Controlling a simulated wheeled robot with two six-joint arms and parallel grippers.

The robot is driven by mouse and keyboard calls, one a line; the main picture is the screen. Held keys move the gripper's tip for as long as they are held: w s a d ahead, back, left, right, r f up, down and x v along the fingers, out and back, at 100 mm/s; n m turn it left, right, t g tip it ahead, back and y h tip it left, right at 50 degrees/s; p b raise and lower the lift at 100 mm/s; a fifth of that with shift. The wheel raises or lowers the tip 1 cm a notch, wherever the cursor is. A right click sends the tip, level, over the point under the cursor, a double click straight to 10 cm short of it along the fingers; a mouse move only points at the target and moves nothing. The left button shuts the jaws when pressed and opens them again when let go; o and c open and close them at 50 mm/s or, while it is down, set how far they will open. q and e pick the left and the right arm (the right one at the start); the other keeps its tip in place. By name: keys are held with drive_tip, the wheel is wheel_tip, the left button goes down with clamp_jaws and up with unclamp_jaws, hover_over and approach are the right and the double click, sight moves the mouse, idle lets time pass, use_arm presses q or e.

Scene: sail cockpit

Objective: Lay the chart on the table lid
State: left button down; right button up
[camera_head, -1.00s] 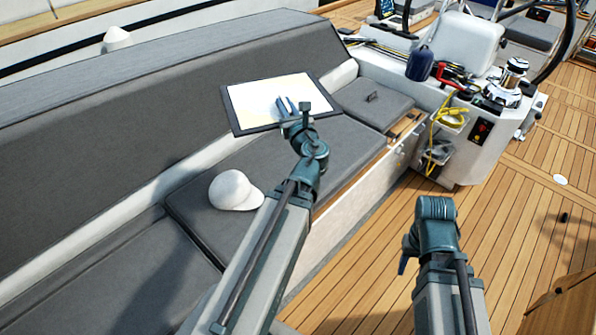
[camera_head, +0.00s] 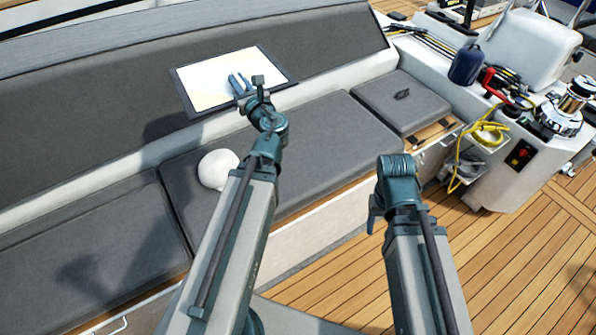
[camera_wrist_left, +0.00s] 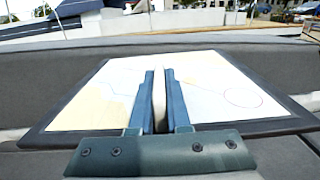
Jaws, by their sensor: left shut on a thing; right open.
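The chart (camera_head: 215,85) is a pale sheet with yellow and white areas on a dark-edged board. My left gripper (camera_head: 239,84) is shut on it, with its fingers around a pale upright piece near the board's near edge. In the left wrist view the chart (camera_wrist_left: 205,80) spreads out beyond the fingers (camera_wrist_left: 160,100). In the head view the board appears in front of the grey backrest, above the seat. My right gripper (camera_head: 373,218) is open and points down, mostly hidden behind its own wrist. I cannot make out the table lid in these views.
A white cap (camera_head: 217,168) lies on the grey bench cushion (camera_head: 320,150). A smaller cushion (camera_head: 385,95) with a dark handle is to the right. A yellow rope (camera_head: 468,150), a blue bottle (camera_head: 466,66) and a winch (camera_head: 565,110) are at right. The teak deck (camera_head: 500,265) is clear.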

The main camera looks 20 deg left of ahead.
use_arm(q)
drive_tip(key=d+f+b, duration=0.4)
drive_tip(key=f+b, duration=1.1)
drive_tip(key=f, duration=0.1)
drive_tip(key=s+d+f+b, duration=0.1)
drive_tip(key=d+f+b, duration=0.4)
drive_tip(key=f+b, duration=1.1)
drive_tip(key=d+f+b, duration=0.5)
drive_tip(key=f+b, duration=1)
drive_tip(key=f, duration=0.1)
drive_tip(key=shift+s+n+g+y+b, duration=0.2)
drive_tip(key=shift+n+g+y+b, duration=0.1)
drive_tip(key=shift+g+b, duration=0.1)
drive_tip(key=shift+d, duration=0.1)
